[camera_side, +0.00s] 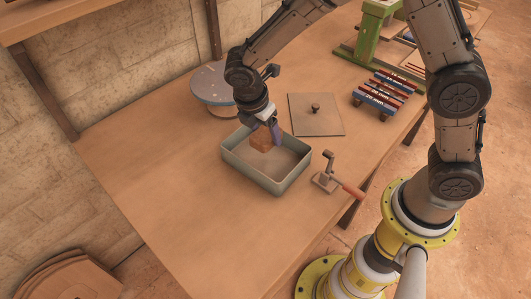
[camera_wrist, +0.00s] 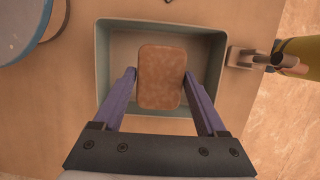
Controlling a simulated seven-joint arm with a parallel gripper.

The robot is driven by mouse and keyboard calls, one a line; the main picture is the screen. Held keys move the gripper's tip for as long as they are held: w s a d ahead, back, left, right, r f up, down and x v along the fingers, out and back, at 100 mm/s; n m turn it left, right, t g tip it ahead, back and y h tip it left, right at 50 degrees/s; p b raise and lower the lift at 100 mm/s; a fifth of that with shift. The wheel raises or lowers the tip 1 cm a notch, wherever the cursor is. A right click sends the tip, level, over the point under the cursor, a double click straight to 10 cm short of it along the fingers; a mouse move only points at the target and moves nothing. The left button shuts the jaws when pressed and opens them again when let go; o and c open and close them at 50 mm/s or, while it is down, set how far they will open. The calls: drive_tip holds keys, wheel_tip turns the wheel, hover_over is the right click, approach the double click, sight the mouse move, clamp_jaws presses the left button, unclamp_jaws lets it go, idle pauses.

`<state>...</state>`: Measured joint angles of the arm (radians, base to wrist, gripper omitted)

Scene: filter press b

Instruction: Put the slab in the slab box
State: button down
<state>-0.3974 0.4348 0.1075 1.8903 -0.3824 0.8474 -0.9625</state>
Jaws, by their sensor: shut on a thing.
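The slab (camera_wrist: 161,77) is a brown block with rounded corners, held between the two purple fingers of my gripper (camera_wrist: 160,82). In the side view the slab (camera_side: 262,141) shows under my gripper (camera_side: 267,131), inside the outline of the slab box. The slab box (camera_side: 243,176) is an open grey-green rectangular tray on the table, and its rim also shows around the slab in the wrist view (camera_wrist: 103,62). I cannot tell whether the slab touches the box floor. Part of the box behind the slab and fingers is hidden.
A round grey-blue disc (camera_side: 211,84) on a stand is behind the box. A flat square plate with a knob (camera_side: 316,118) lies to its right. A crank with a red handle (camera_side: 337,182) sits close to the box's right side. The table's left side (camera_side: 150,150) is clear.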

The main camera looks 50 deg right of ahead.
sight(259, 138)
drive_tip(key=shift+f, duration=3.65)
unclamp_jaws()
drive_tip(key=shift+f, duration=0.15)
drive_tip(key=v, duration=1.2)
